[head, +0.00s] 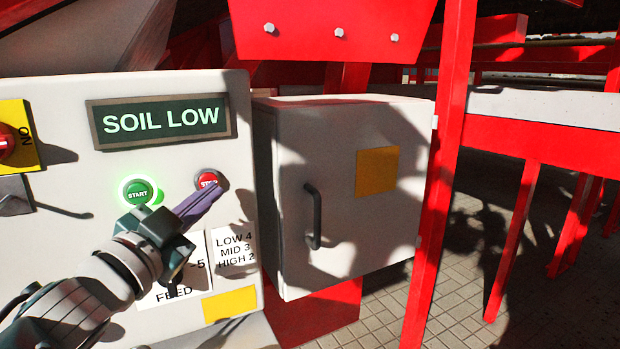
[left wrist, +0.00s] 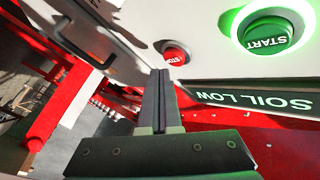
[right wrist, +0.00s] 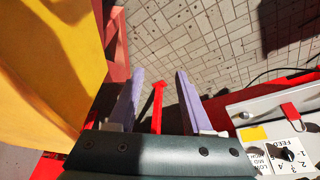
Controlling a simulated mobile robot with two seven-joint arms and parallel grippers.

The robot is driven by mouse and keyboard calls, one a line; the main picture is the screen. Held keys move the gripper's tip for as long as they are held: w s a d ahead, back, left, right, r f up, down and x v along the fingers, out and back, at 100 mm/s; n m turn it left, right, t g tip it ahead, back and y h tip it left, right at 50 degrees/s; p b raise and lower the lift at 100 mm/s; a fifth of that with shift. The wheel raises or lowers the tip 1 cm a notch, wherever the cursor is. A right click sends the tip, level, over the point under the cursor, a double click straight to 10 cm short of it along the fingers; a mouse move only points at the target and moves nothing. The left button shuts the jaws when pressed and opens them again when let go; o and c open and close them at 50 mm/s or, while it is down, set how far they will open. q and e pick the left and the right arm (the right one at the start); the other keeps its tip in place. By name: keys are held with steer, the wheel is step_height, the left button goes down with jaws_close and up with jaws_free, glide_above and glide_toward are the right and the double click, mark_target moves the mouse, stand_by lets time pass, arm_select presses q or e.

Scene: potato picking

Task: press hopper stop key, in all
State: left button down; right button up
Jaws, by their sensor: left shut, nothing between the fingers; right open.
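The red stop key (head: 206,179) is on the pale control panel (head: 70,110), right of the green start key (head: 138,192), whose ring glows green. My left gripper (head: 218,190) is shut and empty; its fingertips overlap the stop key's lower right edge in the head view. In the left wrist view the stop key (left wrist: 175,54) shows just past the fingertips (left wrist: 160,72), with the lit start key (left wrist: 268,36) to the right. I cannot tell whether the tips touch the key. My right gripper (right wrist: 159,74) is open and empty, away from the keys.
A display (head: 161,121) above the keys reads SOIL LOW. A red knob on a yellow plate (head: 22,122) sits at the panel's left. A grey cabinet (head: 345,190) with a handle stands right, beside a red post (head: 440,180). Paved floor shows beneath my right gripper.

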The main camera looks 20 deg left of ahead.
stand_by(0.7)
arm_select(q)
steer(key=shift+w+a, duration=0.3)
steer(key=shift+a, duration=0.05)
steer(key=shift+w+a+b, duration=0.25)
steer(key=shift+a+b, duration=0.05)
stand_by(0.6)
steer(key=shift+s+d, duration=0.1)
stand_by(0.4)
steer(key=shift+s+d+p, duration=0.4)
steer(key=shift+s+d, duration=0.05)
steer(key=shift+d, duration=0.1)
steer(key=shift+s+d+p, duration=0.9)
steer(key=shift+s+d, duration=0.75)
steer(key=shift+d, duration=0.25)
